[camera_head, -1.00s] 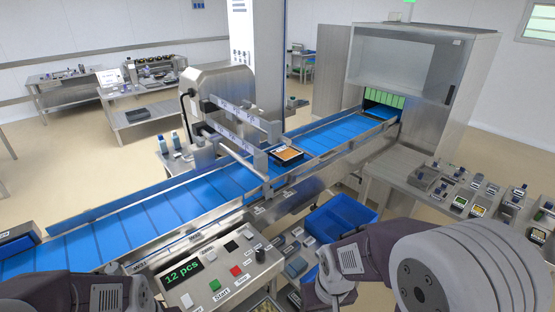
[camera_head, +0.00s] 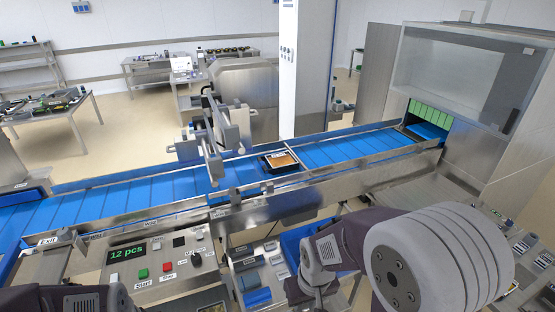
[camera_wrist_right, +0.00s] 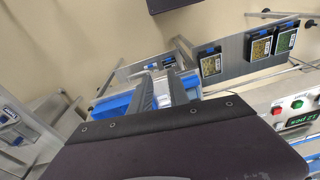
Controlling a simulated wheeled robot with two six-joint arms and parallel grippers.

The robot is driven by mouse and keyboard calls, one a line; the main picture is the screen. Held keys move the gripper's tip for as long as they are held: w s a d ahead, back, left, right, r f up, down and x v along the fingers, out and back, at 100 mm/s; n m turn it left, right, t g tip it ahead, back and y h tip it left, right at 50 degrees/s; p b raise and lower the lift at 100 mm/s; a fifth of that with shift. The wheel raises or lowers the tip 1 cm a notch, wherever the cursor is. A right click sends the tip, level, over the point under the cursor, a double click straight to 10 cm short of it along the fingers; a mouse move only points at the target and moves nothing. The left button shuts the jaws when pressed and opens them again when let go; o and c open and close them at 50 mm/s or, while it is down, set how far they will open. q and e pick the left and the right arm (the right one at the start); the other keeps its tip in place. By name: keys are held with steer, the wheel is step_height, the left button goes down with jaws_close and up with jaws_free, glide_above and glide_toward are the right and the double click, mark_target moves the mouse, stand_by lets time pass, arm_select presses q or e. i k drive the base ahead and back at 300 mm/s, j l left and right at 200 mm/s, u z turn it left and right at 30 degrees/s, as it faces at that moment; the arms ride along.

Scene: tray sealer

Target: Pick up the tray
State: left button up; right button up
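A small black tray (camera_head: 268,162) with an orange-brown filling and a pale label lies on the blue conveyor belt (camera_head: 330,152), right of the metal bars over the belt. Nothing of mine touches it. My right wrist is low at the bottom of the head view, well nearer to me than the tray, and its fingertips are not clear there. In the right wrist view my right gripper (camera_wrist_right: 160,88) has two dark fingers apart with nothing evident held between them. My left arm shows at the bottom left of the head view, but its gripper does not.
A control panel (camera_head: 160,262) reading "12 pcs" stands before the belt. A blue bin (camera_head: 292,240) is below the belt, partly behind my right arm. A metal cabinet (camera_head: 465,85) stands over the belt's right end. Black packs (camera_wrist_right: 210,62) lie on a metal surface.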

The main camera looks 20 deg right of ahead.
mark_target(280, 162)
steer(key=i+l+u, duration=0.2)
steer(key=l, duration=0.2)
steer(key=i+l+u, duration=0.2)
steer(key=l, duration=0.2)
steer(key=l+u, duration=0.2)
steer(key=l, duration=0.2)
steer(key=l+u, duration=0.2)
steer(key=l, duration=0.25)
steer(key=i+l+u, duration=0.2)
steer(key=i+l, duration=0.05)
steer(key=i, duration=0.05)
